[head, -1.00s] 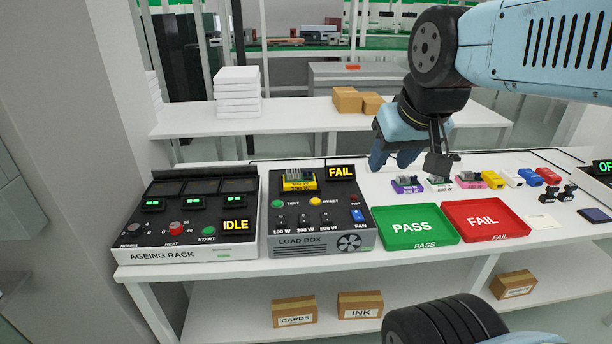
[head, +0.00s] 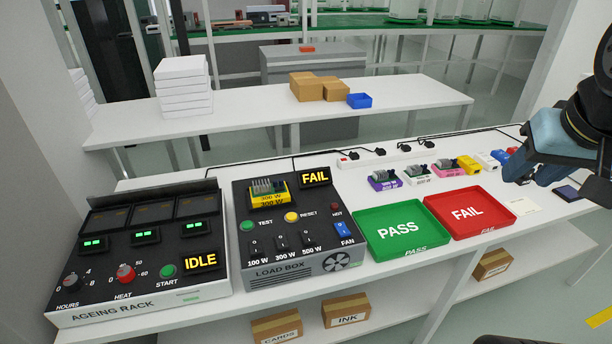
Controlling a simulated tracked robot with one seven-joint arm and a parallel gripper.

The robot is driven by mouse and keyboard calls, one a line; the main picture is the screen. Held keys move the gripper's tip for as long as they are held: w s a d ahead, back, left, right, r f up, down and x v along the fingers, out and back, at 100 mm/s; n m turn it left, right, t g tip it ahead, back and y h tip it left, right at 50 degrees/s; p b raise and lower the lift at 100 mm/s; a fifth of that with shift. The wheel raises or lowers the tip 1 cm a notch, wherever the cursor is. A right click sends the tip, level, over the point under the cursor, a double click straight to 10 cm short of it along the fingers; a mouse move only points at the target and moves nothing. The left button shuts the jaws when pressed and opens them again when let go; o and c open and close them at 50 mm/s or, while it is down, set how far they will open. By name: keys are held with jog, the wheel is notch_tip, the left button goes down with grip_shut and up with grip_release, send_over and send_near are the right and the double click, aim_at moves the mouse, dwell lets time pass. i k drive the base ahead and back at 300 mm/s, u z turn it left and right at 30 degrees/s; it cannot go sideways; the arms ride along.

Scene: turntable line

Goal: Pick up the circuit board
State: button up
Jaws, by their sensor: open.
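A green circuit board (head: 263,186) with upright parts sits in a yellow 300 W holder (head: 268,200) on the load box (head: 290,263). More green boards sit in a purple holder (head: 385,181), a white holder (head: 417,176) and a pink and yellow holder (head: 452,170) in a row behind the trays. Which one is the task's board I cannot tell. My gripper (head: 518,168) is at the right edge of the view, open, right of these boards and apart from them. Its fingers are small and partly hidden by its blue body.
A green PASS tray (head: 402,252) and red FAIL tray (head: 470,233) lie in front of the row, both empty. The ageing rack (head: 140,300) stands left, showing IDLE. The load box display (head: 314,177) reads FAIL. A power strip (head: 400,155) with plugs runs behind.

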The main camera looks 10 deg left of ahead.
aim_at(277, 193)
jog(key=i, duration=0.15)
jog(key=z, duration=1.85)
jog(key=k, duration=2)
jog(key=u, duration=1.15)
jog(key=i, duration=1)
jog(key=z, duration=0.05)
